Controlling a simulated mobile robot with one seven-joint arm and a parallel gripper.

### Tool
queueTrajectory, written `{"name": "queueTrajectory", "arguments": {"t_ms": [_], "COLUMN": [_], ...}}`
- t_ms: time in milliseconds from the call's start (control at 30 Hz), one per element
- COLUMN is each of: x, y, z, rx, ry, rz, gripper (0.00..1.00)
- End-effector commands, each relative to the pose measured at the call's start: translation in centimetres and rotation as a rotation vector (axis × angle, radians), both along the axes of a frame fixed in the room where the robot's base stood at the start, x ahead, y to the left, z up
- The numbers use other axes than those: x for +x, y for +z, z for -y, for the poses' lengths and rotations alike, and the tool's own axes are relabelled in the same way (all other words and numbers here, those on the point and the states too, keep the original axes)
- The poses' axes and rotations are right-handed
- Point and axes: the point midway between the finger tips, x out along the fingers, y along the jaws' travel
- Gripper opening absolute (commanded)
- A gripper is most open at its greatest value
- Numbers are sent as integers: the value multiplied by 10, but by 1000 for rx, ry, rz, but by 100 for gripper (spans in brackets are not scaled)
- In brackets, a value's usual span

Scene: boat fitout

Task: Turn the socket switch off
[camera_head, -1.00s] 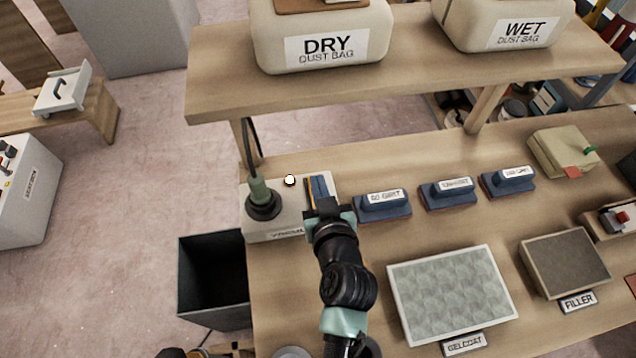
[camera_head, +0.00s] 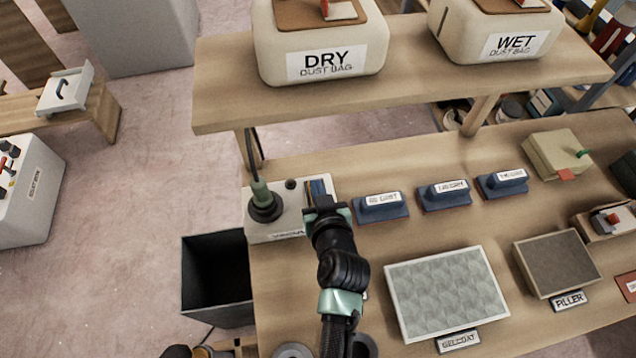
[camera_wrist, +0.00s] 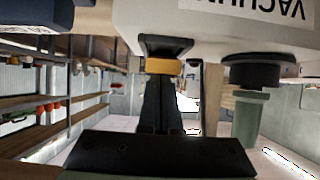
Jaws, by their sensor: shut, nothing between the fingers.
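The socket box (camera_head: 284,228), pale with a VACUUM label, stands at the left end of the workbench. In the wrist view the box (camera_wrist: 215,32) appears upside down. A green and black plug (camera_head: 262,200) with a cable sits upright in its left side. A small round lamp (camera_head: 290,184) on top is dark. My gripper (camera_head: 318,188) is shut at the right side of the box and covers part of it. In the wrist view my fingers (camera_wrist: 165,100) reach a dark part with a yellow band (camera_wrist: 164,67) against the box. The switch's position cannot be made out.
Blue sanding blocks (camera_head: 380,206) stand in a row to the right. A GELCOAT panel (camera_head: 446,290) lies in front of them. A shelf (camera_head: 420,85) with dust bags overhangs behind. A dark open bin (camera_head: 215,280) stands left of the bench.

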Motion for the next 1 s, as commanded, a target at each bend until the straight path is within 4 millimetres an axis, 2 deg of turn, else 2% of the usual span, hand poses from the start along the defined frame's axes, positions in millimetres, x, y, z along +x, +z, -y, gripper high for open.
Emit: {"name": "queueTrajectory", "arguments": {"t_ms": [533, 833, 1000], "x": [-15, -16, -13], "y": [-5, -4, 6], "z": [3, 3, 3], "rx": [1, 0, 0], "ry": [0, 0, 0], "rz": [0, 1, 1], "gripper": [0, 0, 0]}}
